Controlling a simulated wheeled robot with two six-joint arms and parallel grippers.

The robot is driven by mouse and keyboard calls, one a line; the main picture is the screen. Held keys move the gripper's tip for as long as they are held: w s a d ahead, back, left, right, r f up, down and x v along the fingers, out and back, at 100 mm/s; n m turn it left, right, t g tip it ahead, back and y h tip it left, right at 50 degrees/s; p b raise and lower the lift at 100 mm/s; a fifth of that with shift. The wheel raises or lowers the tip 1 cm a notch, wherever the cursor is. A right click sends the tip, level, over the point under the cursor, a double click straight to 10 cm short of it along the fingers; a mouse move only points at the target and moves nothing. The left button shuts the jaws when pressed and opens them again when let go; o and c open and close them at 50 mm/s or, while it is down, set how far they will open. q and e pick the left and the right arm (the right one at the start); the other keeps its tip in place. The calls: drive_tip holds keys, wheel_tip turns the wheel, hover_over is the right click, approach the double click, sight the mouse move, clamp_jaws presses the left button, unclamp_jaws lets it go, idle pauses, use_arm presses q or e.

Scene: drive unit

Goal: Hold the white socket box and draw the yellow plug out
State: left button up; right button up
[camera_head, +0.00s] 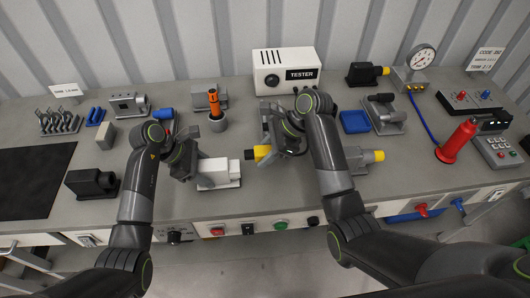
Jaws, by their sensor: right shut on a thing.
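The white socket box (214,173) sits on the grey bench in front of me, with a dark socket end on its right. My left gripper (188,167) is at the box's left end. Its fingertips are hard to make out, so I cannot tell how far they are apart. The yellow plug (262,152) has a black nose pointing left, just up and right of the box's socket end, and looks apart from it. My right gripper (272,146) is shut on the plug and partly covers it.
A white tester (285,72) stands behind. An orange-handled tool in a holder (217,116) is behind the box. A grey block with a yellow end (365,158) lies right of my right arm. A black connector block (91,182) is at left. Bench front holds knobs.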

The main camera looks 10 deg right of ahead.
use_arm(q)
drive_tip(key=shift+o, duration=0.5)
use_arm(e)
drive_tip(key=shift+f+b, duration=0.75)
drive_tip(key=shift+r+p, duration=0.6)
drive_tip(key=shift+r, duration=0.1)
use_arm(q)
drive_tip(key=v, duration=2.3)
drive_tip(key=shift+a, duration=0.1)
drive_tip(key=shift+f, duration=0.1)
